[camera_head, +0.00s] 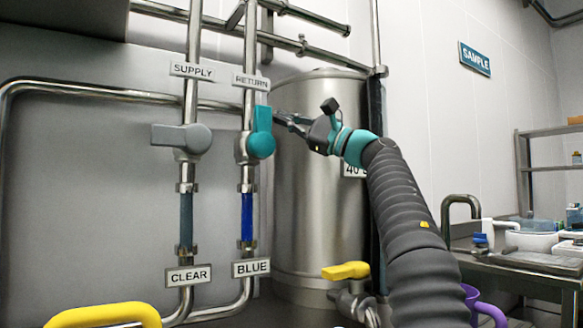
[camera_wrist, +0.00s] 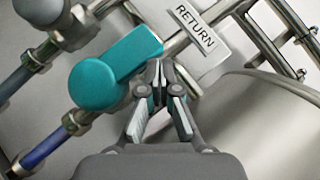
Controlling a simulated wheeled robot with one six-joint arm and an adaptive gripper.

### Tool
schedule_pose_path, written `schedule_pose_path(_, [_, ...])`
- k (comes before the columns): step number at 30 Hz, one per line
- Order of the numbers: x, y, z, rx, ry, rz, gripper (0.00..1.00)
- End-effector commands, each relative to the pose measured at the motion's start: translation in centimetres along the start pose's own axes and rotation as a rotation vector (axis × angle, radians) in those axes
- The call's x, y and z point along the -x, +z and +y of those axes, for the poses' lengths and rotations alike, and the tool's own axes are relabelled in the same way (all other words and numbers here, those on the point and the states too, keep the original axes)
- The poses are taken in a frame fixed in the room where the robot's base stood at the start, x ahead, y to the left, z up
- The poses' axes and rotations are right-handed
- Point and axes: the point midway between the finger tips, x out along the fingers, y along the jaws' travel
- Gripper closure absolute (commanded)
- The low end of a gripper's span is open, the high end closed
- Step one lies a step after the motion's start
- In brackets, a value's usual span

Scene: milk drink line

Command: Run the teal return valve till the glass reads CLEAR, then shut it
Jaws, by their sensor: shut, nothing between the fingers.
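The teal return valve (camera_head: 261,135) sits on the right-hand pipe below the RETURN sign (camera_head: 252,81). Its lever points up, in line with the pipe. The return sight glass (camera_head: 247,217) below it is filled with blue, and the plate (camera_head: 251,268) under it reads BLUE. My gripper (camera_head: 279,118) is shut and empty, just right of the lever. In the wrist view the closed fingertips (camera_wrist: 157,68) are beside the teal lever (camera_wrist: 128,56), close to its edge; I cannot tell whether they touch.
The grey supply valve (camera_head: 182,138) on the left pipe has its lever across the pipe. Its glass (camera_head: 186,221) is dark grey-teal above a CLEAR plate (camera_head: 188,276). A steel tank (camera_head: 318,215) stands behind my arm, with a yellow-handled valve (camera_head: 345,270) low in front.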

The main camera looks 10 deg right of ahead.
Motion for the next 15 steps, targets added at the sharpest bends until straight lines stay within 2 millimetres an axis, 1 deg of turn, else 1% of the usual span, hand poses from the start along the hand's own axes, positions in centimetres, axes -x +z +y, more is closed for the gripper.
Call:
schedule_pose_path(8, [0.2,-0.3,-0.4,-0.001,0.000,0.001,1.00])
schedule_pose_path(11, [0.8,-0.7,-1.1,-0.002,0.001,-0.002,1.00])
schedule_pose_path(15, [2.1,-1.9,-2.6,-0.004,0.003,-0.004,1.00])
